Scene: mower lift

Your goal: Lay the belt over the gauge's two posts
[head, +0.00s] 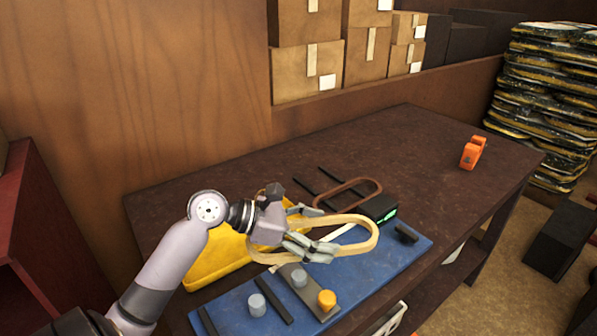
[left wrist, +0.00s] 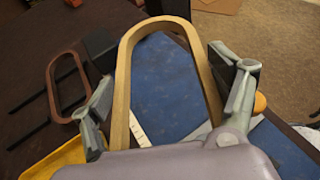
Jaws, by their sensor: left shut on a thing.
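The tan belt (head: 374,236), a long closed loop, is held in the air by my left gripper (head: 300,243). In the left wrist view the belt (left wrist: 165,22) passes between the fingers of my left gripper (left wrist: 168,105), its far end reaching out over the blue mat. Below the gripper, a grey plate (head: 313,300) on the blue mat (head: 375,268) bears a grey post (head: 299,278) and a yellow-orange post (head: 327,299); this looks like the gauge. The belt is apart from both posts. My right gripper is not in view.
A yellow bin (head: 205,265) stands behind the arm. A brown loop (head: 376,188) and dark bars lie at the back. A black device (head: 380,208) with a green light and a loose grey cylinder (head: 257,305) are nearby. An orange object (head: 472,152) sits right; the table between is clear.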

